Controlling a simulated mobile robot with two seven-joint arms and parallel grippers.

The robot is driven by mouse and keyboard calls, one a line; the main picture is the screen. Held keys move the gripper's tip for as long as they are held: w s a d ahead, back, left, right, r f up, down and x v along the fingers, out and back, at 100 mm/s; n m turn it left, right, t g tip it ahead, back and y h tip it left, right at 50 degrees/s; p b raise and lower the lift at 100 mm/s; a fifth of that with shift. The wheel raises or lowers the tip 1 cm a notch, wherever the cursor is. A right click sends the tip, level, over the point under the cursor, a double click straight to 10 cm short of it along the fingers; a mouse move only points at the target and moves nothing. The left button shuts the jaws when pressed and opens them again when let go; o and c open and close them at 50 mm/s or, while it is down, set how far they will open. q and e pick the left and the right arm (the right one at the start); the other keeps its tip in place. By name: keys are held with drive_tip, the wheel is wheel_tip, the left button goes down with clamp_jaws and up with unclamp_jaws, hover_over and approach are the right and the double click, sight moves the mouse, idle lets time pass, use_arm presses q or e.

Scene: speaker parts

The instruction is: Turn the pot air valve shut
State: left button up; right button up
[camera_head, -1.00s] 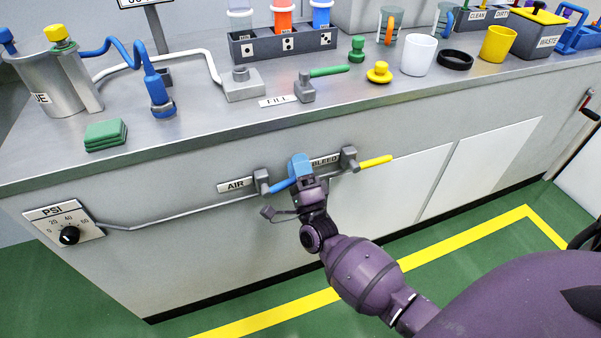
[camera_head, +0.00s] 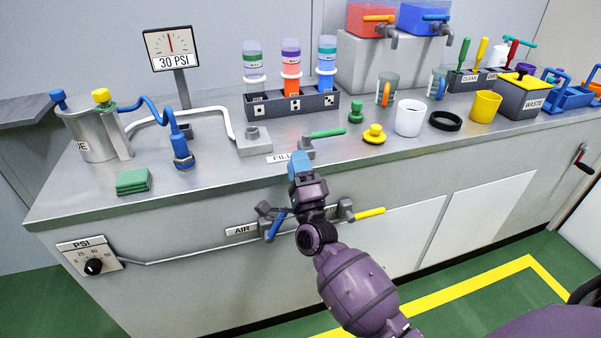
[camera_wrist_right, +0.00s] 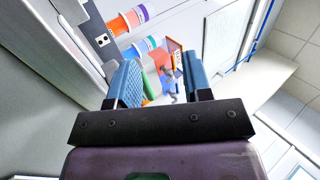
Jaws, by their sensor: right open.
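The air valve, with its blue handle (camera_head: 277,226), is on the cabinet front beside the AIR label (camera_head: 241,231). Its handle slants steeply, its upper end to the right. My right gripper (camera_head: 301,166) is above it and to the right, near the counter's front edge, pointing up and apart from the handle. In the right wrist view, its two blue fingers (camera_wrist_right: 162,84) are spread with nothing between them. My right wrist hides part of the pipe and most of the BLEED label. The pot (camera_head: 92,137) stands at the counter's left end. My left gripper is not in view.
The bleed valve's yellow handle (camera_head: 369,212) lies just right of my wrist. A PSI dial (camera_head: 92,265) is at the left of the cabinet front. The fill valve's green handle (camera_head: 328,133) is on the counter close to my fingers. A gauge sign (camera_head: 172,48) reads 30 PSI.

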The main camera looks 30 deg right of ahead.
drive_tip(key=shift+s+a+f+n+y, duration=0.15)
drive_tip(key=shift+f+n+y, duration=0.1)
drive_tip(key=shift+n+y, duration=0.15)
drive_tip(key=c, duration=0.4)
drive_tip(key=s+f+n+y, duration=0.1)
drive_tip(key=f+n, duration=0.1)
drive_tip(key=s+a+f+n+g+y, duration=0.1)
drive_tip(key=s+f+n+y, duration=0.1)
drive_tip(key=n, duration=0.1)
drive_tip(key=s+a+f+n+g+y, duration=0.1)
drive_tip(key=s+f+n+y, duration=0.1)
drive_tip(key=n, duration=0.1)
drive_tip(key=shift+a, duration=0.25)
clamp_jaws()
drive_tip(key=s+f+n+g, duration=0.4)
drive_tip(key=s+f, duration=0.1)
drive_tip(key=s, duration=0.5)
drive_tip(key=s+a+f+n+g+y, duration=0.1)
drive_tip(key=s+f+n+g, duration=0.3)
drive_tip(key=s, duration=0.7)
drive_tip(key=s+a+f+n+g, duration=0.1)
drive_tip(key=s+f+n+g, duration=0.3)
drive_tip(key=s, duration=0.7)
wheel_tip(320, 180, down, 4)
drive_tip(key=shift+r+n+y, duration=0.1)
drive_tip(key=shift+n+y, duration=0.2)
drive_tip(key=shift+n, duration=0.9)
drive_tip(key=shift+a, duration=0.1)
